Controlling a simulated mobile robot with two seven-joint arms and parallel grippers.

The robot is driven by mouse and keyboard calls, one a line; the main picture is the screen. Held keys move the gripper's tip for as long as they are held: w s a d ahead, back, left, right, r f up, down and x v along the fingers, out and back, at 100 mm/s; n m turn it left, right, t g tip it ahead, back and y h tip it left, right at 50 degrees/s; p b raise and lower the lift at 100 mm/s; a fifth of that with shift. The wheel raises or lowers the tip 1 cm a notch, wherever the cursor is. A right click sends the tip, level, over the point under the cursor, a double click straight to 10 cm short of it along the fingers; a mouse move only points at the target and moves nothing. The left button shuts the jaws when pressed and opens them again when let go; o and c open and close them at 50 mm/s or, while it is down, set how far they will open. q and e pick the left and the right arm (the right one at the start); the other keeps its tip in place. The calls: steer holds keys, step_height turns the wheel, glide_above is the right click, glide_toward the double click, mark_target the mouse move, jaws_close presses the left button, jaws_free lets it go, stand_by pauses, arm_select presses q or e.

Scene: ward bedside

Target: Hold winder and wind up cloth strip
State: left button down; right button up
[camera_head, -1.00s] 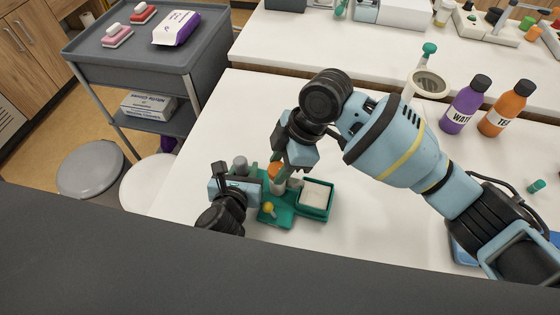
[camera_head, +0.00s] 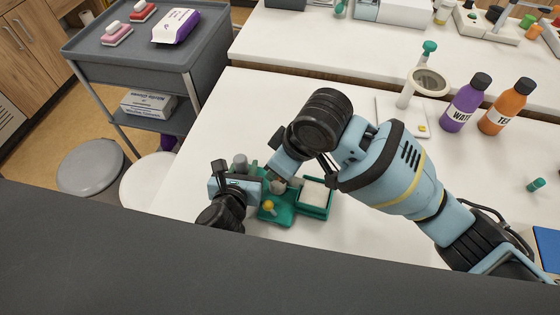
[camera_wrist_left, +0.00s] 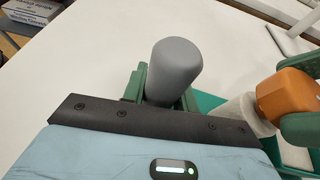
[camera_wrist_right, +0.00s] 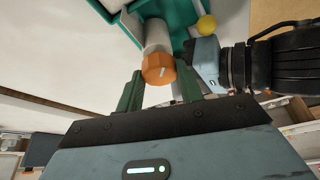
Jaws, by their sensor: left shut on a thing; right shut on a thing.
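The winder is a green base (camera_head: 278,216) on the white table, with a grey upright handle (camera_head: 240,159), a yellow knob (camera_head: 268,205) and an orange knob. My left gripper (camera_head: 252,180) is shut on the grey handle, which stands between its fingers in the left wrist view (camera_wrist_left: 172,75). My right gripper (camera_wrist_right: 160,88) is shut on the orange knob (camera_wrist_right: 158,68), at the end of a pale roll (camera_wrist_right: 156,36). The orange knob also shows in the left wrist view (camera_wrist_left: 288,95), but is hidden in the head view. Pale cloth (camera_head: 314,194) lies in the green tray (camera_head: 316,215).
A purple bottle (camera_head: 462,110) and an orange bottle (camera_head: 506,108) stand at the right, near a round-topped stand (camera_head: 428,82). A small teal-capped item (camera_head: 536,185) lies at the right. Bare table (camera_head: 345,235) shows right of the tray. A grey cart (camera_head: 135,60) stands at the left.

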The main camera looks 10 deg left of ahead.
stand_by(0.3)
steer(key=o, duration=1)
steer(key=shift+r, duration=0.1)
steer(key=v, duration=1.2)
steer(key=shift+s, duration=0.1)
